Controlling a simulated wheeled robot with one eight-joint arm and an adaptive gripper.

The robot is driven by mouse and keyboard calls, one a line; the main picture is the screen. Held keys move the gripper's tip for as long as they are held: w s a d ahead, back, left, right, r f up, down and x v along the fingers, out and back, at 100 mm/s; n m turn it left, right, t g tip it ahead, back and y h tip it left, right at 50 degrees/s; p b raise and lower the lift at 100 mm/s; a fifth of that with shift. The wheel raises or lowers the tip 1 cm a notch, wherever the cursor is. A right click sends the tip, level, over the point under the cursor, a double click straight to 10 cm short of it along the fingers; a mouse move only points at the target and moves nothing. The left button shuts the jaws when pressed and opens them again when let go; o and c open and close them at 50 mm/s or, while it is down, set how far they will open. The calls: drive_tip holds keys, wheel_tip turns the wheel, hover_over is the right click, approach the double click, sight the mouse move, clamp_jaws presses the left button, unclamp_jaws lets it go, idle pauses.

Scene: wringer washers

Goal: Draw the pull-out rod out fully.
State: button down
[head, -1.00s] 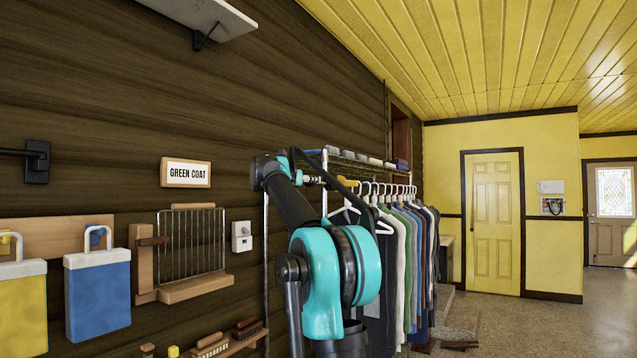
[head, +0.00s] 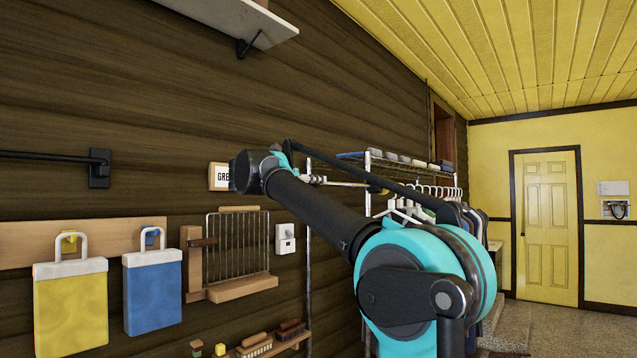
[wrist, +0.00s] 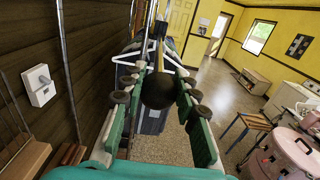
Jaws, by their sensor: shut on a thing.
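The pull-out rod (head: 348,184) shows in the head view as a thin pale bar between my gripper (head: 316,180) and the hanging rail's front end. In the wrist view, my gripper (wrist: 160,86) has its two green fingers on either side of the rod's round dark knob (wrist: 157,93), shut on it. The rod (wrist: 159,42) runs away behind the knob toward the clothes. The knob itself is too small to make out there.
Hanging clothes (head: 478,221) and a wire shelf (head: 402,166) stand beyond my gripper. The wooden wall is close on the left, with a washboard-like rack (head: 239,248) and a switch (wrist: 39,85).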

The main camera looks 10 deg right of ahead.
drive_tip(key=shift+a, duration=0.1)
drive_tip(key=c, duration=1.6)
unclamp_jaws()
drive_tip(key=shift+o, duration=1.2)
drive_tip(key=shift+s+a, duration=0.15)
drive_tip(key=shift+s, duration=0.05)
drive_tip(key=shift+o, duration=1.2)
drive_tip(key=v, duration=1.2)
